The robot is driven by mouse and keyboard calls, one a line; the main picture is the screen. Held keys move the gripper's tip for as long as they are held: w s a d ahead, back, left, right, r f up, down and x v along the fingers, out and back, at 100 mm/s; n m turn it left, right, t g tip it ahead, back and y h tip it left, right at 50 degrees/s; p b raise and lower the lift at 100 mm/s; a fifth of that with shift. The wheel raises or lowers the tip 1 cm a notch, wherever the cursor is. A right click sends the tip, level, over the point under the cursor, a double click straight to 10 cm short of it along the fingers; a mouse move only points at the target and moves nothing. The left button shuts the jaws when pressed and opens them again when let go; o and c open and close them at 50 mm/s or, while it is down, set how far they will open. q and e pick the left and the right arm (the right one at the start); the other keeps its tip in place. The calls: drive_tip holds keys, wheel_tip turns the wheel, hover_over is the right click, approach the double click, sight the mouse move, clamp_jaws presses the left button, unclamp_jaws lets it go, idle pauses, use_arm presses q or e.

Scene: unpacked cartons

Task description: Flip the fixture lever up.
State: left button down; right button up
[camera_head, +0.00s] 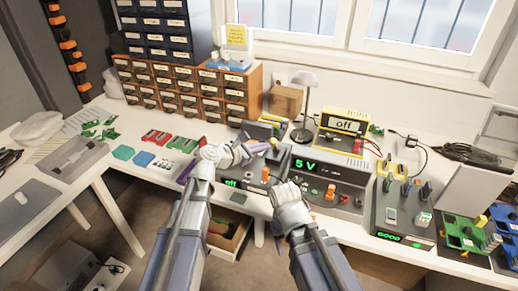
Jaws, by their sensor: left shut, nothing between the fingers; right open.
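A dark bench unit (345,180) with a green "5 V" readout stands on the white bench in the middle. Another low unit with a green "off" readout (231,183) is left of it. A small orange part (265,173) shows between my two grippers, and another orange part (330,191) is right of my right gripper. I cannot tell which is the fixture lever. My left gripper (268,147) is shut and empty, above the units near the "5 V" readout. My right gripper (292,187) is open, lower, in front of the dark unit and hiding part of it.
Drawer cabinets (180,88) stand at the back left. Circuit boards (157,137) lie on the left bench.

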use_arm(q)
drive_tip(key=w+d+r+n+g+y+p, duration=0.2)
drive_tip(key=w+g+p, duration=0.5)
drive_tip(key=p, duration=0.8)
drive_tip(key=shift+w+d+r+n+g+y, duration=0.2)
drive_tip(key=shift+w+r+n+g+y, duration=0.1)
drive_tip(key=shift+r+g+y, duration=0.6)
drive_tip(key=shift+f, duration=0.1)
drive_tip(key=shift+r+p, duration=0.7)
drive_tip(key=shift+p, duration=0.25)
